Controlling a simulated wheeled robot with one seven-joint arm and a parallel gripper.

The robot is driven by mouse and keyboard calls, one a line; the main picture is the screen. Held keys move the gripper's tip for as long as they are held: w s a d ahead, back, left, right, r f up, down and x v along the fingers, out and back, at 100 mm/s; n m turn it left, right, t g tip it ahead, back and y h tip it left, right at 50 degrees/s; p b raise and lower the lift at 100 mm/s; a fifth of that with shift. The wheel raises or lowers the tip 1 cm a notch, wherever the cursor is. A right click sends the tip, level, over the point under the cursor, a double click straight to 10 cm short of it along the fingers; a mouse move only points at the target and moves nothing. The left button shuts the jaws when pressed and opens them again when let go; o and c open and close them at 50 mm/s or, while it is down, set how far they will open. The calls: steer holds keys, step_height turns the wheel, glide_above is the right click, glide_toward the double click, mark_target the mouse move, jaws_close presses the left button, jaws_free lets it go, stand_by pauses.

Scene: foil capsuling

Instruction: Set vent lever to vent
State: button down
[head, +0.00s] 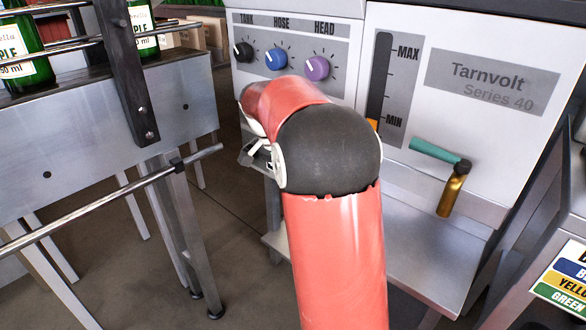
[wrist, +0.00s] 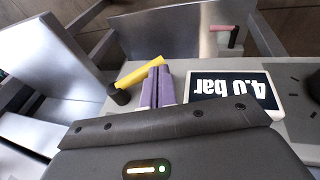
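In the wrist view, a yellow lever (wrist: 141,71) slants up to the right from a black round pivot (wrist: 119,96). No "vent" label can be read, so I cannot tell from markings how it is set. My gripper (wrist: 158,72) shows as two purple fingers side by side, with no clear gap and nothing seen between them. Their tips are close to the lever's upper right end; whether they touch it I cannot tell. In the head view, my red arm hides the gripper and the yellow lever.
A display (wrist: 236,90) reading 4.0 bar sits beside the fingers. A bottle conveyor (head: 110,115) stands left.

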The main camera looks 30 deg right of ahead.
steer(key=shift+s+d+f+b, duration=0.15)
steer(key=shift+s+f+b, duration=0.25)
steer(key=shift+f, duration=0.45)
steer(key=shift+s+d+f+b, duration=0.1)
steer(key=shift+s+f+b, duration=0.35)
steer(key=shift+f, duration=0.4)
steer(key=shift+s+d+f+b, duration=0.2)
steer(key=shift+f+b, duration=0.3)
steer(key=shift+f, duration=0.35)
steer(key=shift+s+f, duration=0.1)
steer(key=shift+s, duration=0.05)
